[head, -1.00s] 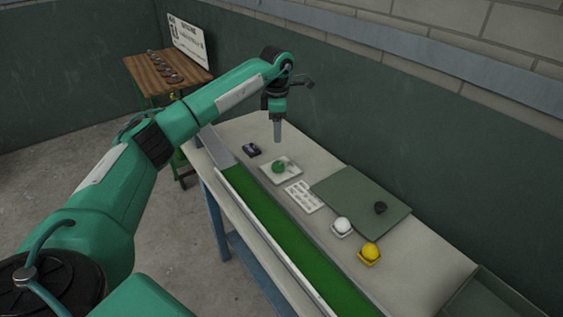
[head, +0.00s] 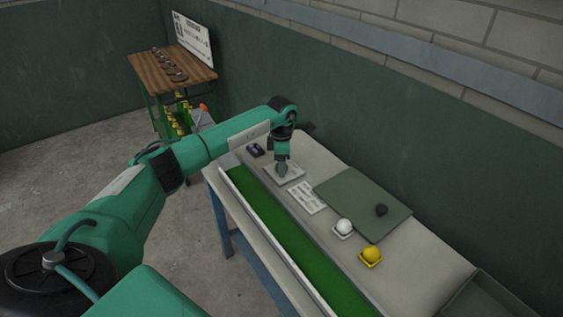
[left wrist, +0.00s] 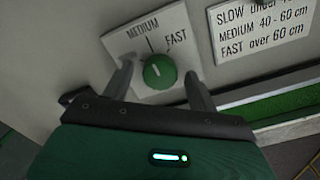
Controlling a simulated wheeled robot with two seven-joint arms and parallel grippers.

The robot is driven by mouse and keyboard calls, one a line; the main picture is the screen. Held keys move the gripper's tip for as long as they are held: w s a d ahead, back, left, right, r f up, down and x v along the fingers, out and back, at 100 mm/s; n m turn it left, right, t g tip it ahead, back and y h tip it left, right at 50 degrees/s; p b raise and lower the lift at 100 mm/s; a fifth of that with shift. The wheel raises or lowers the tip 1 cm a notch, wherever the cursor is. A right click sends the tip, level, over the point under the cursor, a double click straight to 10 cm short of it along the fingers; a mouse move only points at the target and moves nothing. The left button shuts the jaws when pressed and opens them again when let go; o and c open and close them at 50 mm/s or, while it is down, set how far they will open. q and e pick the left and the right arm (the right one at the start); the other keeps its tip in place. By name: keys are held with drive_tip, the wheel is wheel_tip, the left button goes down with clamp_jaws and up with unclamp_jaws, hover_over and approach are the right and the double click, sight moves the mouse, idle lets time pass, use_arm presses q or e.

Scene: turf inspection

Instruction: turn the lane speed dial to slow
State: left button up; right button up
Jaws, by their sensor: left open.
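The green lane speed dial (left wrist: 159,72) sits on a white plate (left wrist: 192,55) lettered MEDIUM and FAST in the left wrist view. A pale pointer mark shows on the knob; which label it points to is hard to tell. No SLOW label is visible on the plate. My left gripper (left wrist: 158,69) is open, one finger on each side of the knob; contact cannot be told. In the head view my left gripper (head: 282,168) is down over the plate (head: 297,174) and hides the knob. My right gripper is not in view.
A card (left wrist: 265,30) lists SLOW, MEDIUM and FAST with centimetre ranges. Beside the plate are a small dark device (head: 256,150) and a green turf lane (head: 265,220). A white ball (head: 344,226), a yellow ball (head: 371,253) and a green mat (head: 345,198) lie further right.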

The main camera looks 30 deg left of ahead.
use_arm(q)
drive_tip(key=c, duration=1)
